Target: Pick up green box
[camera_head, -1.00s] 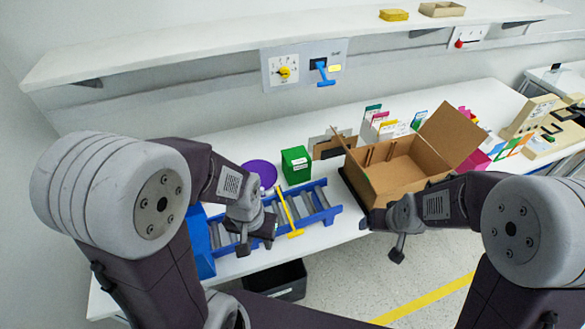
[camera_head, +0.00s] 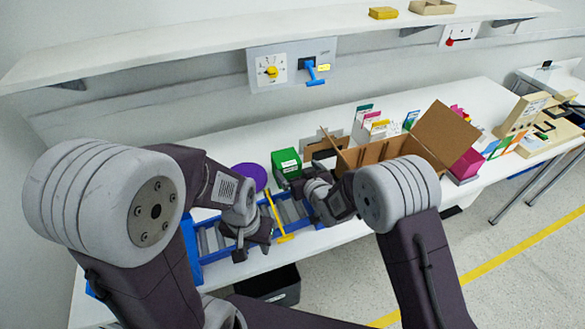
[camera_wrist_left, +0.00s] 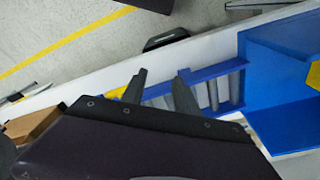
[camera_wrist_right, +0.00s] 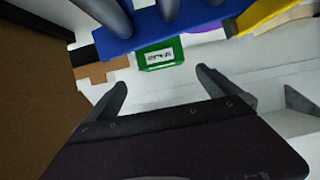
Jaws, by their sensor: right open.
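The green box (camera_head: 287,163) stands on the white table, behind the blue roller rack and right of a purple disc. In the right wrist view the green box (camera_wrist_right: 160,54) shows a white label and lies ahead of the open fingers. My right gripper (camera_head: 300,190) is beside and in front of the box in the head view. In the right wrist view its fingers (camera_wrist_right: 162,85) are apart with nothing between them. My left gripper (camera_head: 252,246) hangs over the roller rack. In the left wrist view its fingers (camera_wrist_left: 158,82) are apart and empty.
The blue roller rack (camera_head: 209,241) with a yellow bar (camera_head: 275,218) lies in front. A purple disc (camera_head: 249,175) is left of the box. An open cardboard box (camera_head: 445,134) stands to the right. A wall panel with a blue-handled switch (camera_head: 312,71) is above the table.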

